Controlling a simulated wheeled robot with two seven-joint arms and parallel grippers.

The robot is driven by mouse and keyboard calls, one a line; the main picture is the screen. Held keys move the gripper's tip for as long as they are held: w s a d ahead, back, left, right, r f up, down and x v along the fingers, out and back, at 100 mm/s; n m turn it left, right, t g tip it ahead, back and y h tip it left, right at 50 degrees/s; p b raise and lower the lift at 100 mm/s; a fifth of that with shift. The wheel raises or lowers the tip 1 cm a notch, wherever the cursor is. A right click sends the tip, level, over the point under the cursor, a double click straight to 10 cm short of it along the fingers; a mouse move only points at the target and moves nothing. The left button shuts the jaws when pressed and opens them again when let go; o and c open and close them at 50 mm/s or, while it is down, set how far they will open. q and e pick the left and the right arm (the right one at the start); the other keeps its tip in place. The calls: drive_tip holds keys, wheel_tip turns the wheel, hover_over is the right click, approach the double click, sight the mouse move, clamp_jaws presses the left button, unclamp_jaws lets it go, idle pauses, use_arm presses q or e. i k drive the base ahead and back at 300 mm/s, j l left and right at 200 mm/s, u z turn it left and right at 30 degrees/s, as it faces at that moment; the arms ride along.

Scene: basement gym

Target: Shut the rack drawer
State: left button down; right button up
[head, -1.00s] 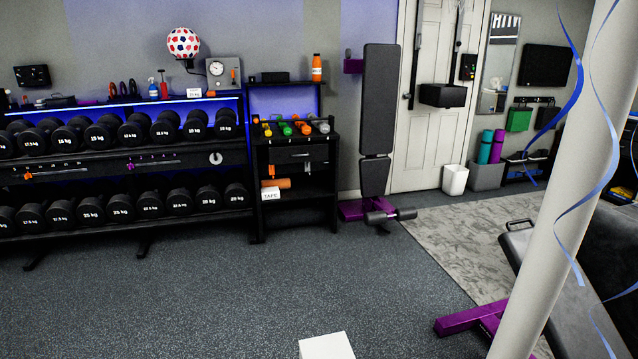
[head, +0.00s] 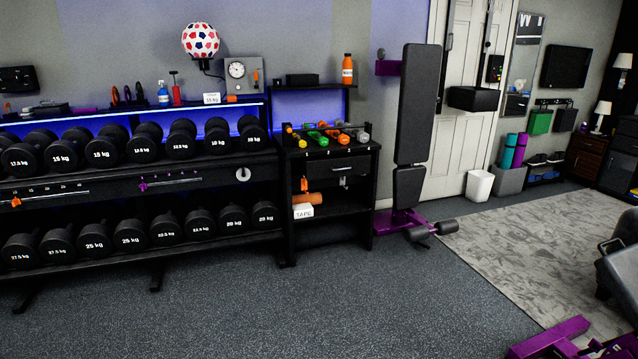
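The small black rack (head: 288,220) stands against the back wall, at the right end of the dumbbell rack. Its drawer (head: 336,175) sits below the tray top and has a light bar handle. From this distance I cannot tell how far the drawer is out. Colourful small dumbbells (head: 337,136) lie in the tray on top of it. Neither of my grippers is in view.
The long dumbbell rack (head: 140,180) fills the left side. A purple-based bench (head: 398,220) stands upright just right of the small rack. Another purple frame (head: 550,340) is at the lower right. The dark floor (head: 330,300) in front of the small rack is clear.

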sight(320, 166)
drive_tip(key=i+j, duration=0.25)
drive_tip(key=i, duration=0.2)
drive_tip(key=i+j, duration=0.25)
drive_tip(key=i, duration=0.15)
drive_tip(key=i+j, duration=0.2)
drive_tip(key=i, duration=0.25)
drive_tip(key=i+j, duration=0.25)
drive_tip(key=i, duration=0.15)
